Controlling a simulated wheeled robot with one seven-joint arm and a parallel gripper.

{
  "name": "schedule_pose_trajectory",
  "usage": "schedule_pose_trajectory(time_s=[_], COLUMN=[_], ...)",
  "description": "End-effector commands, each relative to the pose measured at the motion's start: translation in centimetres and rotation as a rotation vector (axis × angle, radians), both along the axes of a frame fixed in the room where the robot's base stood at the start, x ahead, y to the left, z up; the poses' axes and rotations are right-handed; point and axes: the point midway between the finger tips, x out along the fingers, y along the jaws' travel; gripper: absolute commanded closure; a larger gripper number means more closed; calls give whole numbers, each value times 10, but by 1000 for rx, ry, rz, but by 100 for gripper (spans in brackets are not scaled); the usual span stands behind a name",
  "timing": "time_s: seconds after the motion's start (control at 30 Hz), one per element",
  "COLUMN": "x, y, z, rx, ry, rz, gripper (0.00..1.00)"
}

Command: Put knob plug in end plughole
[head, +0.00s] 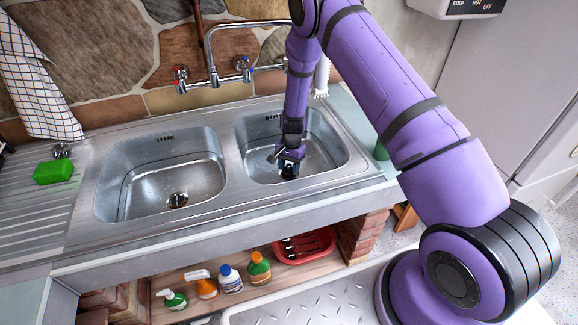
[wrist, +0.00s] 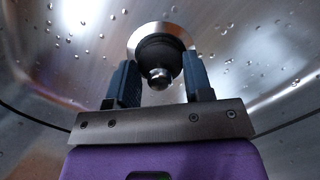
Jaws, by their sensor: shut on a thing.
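My gripper (head: 289,170) reaches down into the right basin (head: 335,150) of the steel sink. In the wrist view the fingers of my gripper (wrist: 160,70) are shut on the knob plug (wrist: 158,48), a dark round plug with a small shiny metal knob facing the palm. A bright metal ring (wrist: 139,37) shows just beyond the plug. I cannot tell whether the plug touches this ring or sits in it. The left basin's plughole (head: 178,200) is in plain view.
The left basin (head: 125,195) is empty. A tap (head: 213,75) stands behind the basins. A green sponge (head: 54,172) lies on the ribbed drainer at the left. Several bottles (head: 231,280) and a red tray (head: 304,246) are on the shelf below. The basin wall surrounds my gripper.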

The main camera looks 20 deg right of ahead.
Motion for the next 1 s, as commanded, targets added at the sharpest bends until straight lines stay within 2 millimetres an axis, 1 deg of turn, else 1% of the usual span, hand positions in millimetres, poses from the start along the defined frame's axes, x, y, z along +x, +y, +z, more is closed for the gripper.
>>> schedule_pose_trajectory(time_s=[0.97,1.0], x=[0,0], y=[0,0], z=[-8,-8], rx=[0,0], ry=[0,0], rz=[0,0], gripper=[80,46])
